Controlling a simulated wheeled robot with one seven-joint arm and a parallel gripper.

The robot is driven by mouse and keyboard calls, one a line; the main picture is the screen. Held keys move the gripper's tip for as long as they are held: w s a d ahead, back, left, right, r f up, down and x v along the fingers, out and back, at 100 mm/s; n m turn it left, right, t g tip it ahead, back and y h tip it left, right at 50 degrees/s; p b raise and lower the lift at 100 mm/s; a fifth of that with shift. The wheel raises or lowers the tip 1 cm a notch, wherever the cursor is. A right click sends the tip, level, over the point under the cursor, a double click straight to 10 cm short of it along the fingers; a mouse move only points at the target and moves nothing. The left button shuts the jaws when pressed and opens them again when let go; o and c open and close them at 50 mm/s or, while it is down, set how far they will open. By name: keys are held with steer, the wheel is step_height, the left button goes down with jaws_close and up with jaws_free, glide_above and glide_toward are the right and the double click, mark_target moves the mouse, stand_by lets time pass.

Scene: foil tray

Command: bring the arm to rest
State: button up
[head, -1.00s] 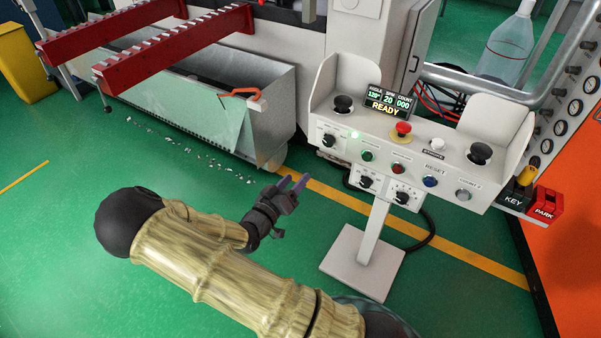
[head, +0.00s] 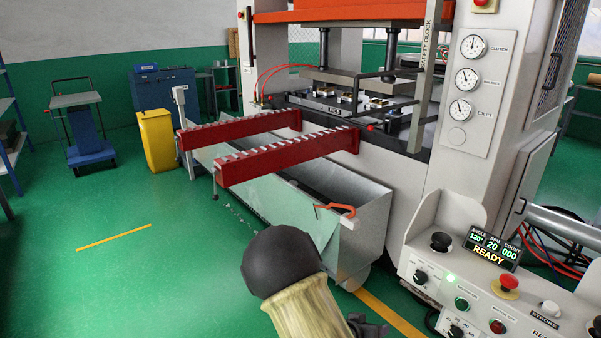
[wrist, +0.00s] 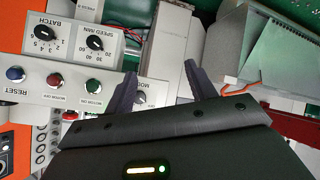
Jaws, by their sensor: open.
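My arm shows at the bottom of the head view, with a black elbow and a straw-coloured sleeve. My gripper (wrist: 158,88) shows in the wrist view with its two dark fingers apart and nothing between them. Beyond the fingers is the control console (wrist: 135,50), with its knobs and coloured buttons. In the head view the fingertips are out of frame, and only a dark part of the wrist shows at the bottom edge. No contact between the fingers and the console can be made out.
The control console (head: 455,275) stands at the right, its display (head: 491,247) reading READY. The press (head: 375,170) with red rails (head: 285,158) and a metal scrap bin (head: 368,222) is ahead. A yellow bin (head: 157,140) and blue cart (head: 87,135) stand left. Green floor is clear at left.

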steer(key=s+a+r+n+g+y, duration=0.2)
steer(key=s+r+y, duration=0.2)
steer(key=s+r, duration=0.3)
steer(key=s+a+r+n+g+y, duration=0.1)
steer(key=s+r+n+g+y, duration=0.25)
steer(key=s, duration=0.55)
step_height(320, 180, up, 23)
steer(key=m+p, duration=0.1)
steer(key=p, duration=2)
steer(key=shift+s+y, duration=0.35)
steer(key=shift+f+t, duration=0.1)
steer(key=shift+t, duration=0.15)
steer(key=shift+d, duration=0.1)
